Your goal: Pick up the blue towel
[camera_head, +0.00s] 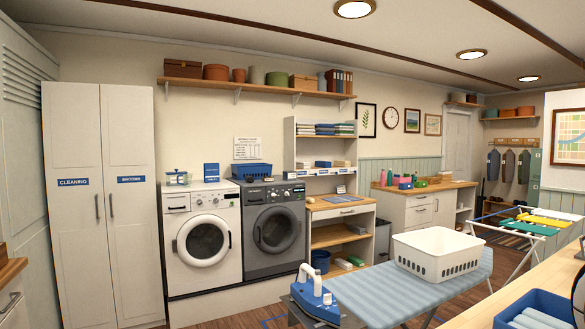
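Several blue cloth-like things show, and I cannot tell which is the task's towel. Folded blue items (325,129) lie on the upper shelf of the white shelf unit at the back. A blue bin (537,303) on the wooden counter at the lower right holds pale blue, rolled-looking items; the frame edge cuts it off. I cannot make out my gripper in this view.
An ironing board (385,292) stands in front, bearing a white basket (438,252) and a blue iron (316,298). The drying rack (505,250) stands behind it. A wooden counter (490,308) fills the lower right. Two washers (202,240) stand at the back left.

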